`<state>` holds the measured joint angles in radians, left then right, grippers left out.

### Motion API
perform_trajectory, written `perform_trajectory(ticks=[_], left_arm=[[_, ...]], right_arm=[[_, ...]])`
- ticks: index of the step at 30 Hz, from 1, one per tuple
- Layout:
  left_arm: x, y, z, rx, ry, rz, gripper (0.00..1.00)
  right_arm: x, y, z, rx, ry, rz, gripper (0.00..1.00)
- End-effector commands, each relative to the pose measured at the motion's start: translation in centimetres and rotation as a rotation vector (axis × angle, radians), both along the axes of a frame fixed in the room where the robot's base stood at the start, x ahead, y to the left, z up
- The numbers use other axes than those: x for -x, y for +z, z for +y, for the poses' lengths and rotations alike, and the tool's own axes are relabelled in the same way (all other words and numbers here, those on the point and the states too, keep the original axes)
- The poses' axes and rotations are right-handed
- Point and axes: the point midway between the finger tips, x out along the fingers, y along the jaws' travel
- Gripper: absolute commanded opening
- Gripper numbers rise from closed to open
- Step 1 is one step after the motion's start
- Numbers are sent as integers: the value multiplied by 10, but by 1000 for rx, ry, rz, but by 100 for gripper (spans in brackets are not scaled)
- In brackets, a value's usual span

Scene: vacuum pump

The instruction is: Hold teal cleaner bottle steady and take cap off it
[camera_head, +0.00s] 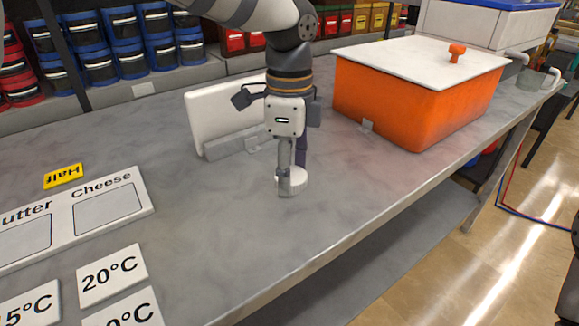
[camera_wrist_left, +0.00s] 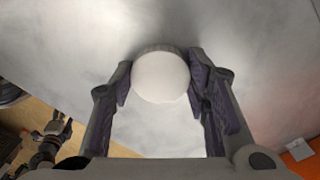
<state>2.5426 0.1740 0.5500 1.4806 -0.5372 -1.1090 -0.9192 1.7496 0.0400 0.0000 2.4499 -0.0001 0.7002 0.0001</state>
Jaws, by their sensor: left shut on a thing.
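My left gripper (camera_head: 291,181) points straight down over the grey table and is shut on a round white thing (camera_head: 297,181). In the left wrist view the white thing (camera_wrist_left: 161,77) shows from above as a plain disc with a darker rim, between the two purple-lined fingers. It looks like a cap, but I cannot tell for sure. It sits at or just above the table top. I see no teal bottle in either view. I make out no right gripper in the head view.
An orange box (camera_head: 420,105) with a white lid (camera_head: 425,60) stands to the right. A white panel (camera_head: 212,118) stands behind the gripper. A Cheese label board (camera_head: 130,218) and temperature cards (camera_head: 112,275) lie at left. The table's front edge is close by.

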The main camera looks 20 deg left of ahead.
Motion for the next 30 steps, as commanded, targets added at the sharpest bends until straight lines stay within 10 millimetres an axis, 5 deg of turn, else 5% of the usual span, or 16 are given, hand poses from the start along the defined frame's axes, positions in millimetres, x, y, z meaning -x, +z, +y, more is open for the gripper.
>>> perform_trajectory(ticks=[8,9,12,22,30], left_arm=[[0,0,0,0,1,-3,10],[0,-1,0,0,1,-3,45],[0,-1,0,1,1,-3,63],[0,4,0,2,1,-5,63],[-3,69,0,1,3,-7,63]], right_arm=[[-1,1,0,0,0,-4,70],[-1,1,0,0,0,-4,70],[-1,1,0,0,0,-4,70],[-1,0,0,0,0,-2,70],[2,-2,0,0,0,7,70]])
